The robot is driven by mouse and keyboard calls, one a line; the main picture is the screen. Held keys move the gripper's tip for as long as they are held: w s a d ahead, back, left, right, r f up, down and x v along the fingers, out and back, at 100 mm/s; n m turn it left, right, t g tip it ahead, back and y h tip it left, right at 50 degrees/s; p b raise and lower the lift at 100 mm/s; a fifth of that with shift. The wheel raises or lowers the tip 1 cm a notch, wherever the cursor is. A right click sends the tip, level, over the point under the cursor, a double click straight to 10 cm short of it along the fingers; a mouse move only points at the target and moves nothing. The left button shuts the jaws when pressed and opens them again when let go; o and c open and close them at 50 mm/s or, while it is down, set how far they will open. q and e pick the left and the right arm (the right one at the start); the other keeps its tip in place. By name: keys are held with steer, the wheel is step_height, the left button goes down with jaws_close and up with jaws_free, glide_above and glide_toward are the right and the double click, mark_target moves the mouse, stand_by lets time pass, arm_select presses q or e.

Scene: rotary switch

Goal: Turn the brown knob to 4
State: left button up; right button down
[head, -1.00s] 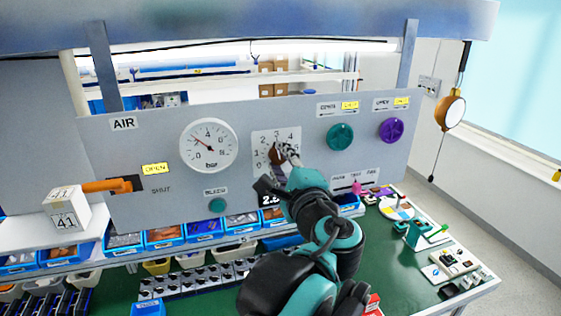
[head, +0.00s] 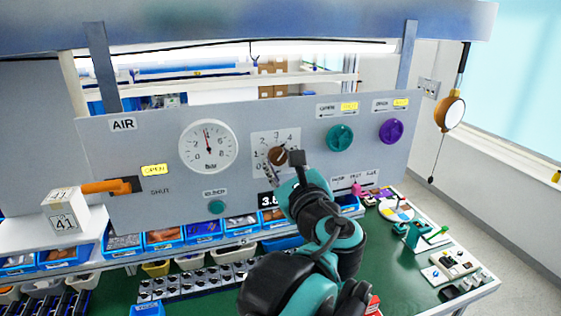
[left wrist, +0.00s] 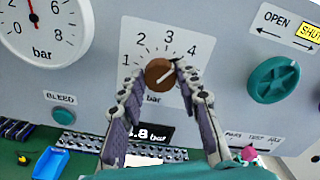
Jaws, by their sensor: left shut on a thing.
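The brown knob (head: 277,155) sits on a white dial plate (head: 263,141) marked 1 to 4 and beyond on the grey panel. In the head view, the left gripper (head: 279,164) reaches the knob from below right. The gauge (head: 208,146) needle stands near 4. My right gripper is out of view.
A teal knob (head: 340,138) and a purple knob (head: 391,131) are to the right on the panel. An orange lever (head: 104,186) is at the left, and a teal bleed button (head: 217,207) is below the gauge. Blue bins (head: 204,230) line the bench under the panel.

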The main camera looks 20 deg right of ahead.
arm_select(q)
steer(key=shift+f+m, duration=0.1)
steer(key=shift+m, duration=0.4)
steer(key=o, duration=1.2)
steer(key=shift+c, duration=0.2)
steer(key=shift+s, duration=0.15)
steer(key=s, duration=1.1)
steer(key=shift+s+d, duration=0.25)
steer(key=shift+s, duration=0.15)
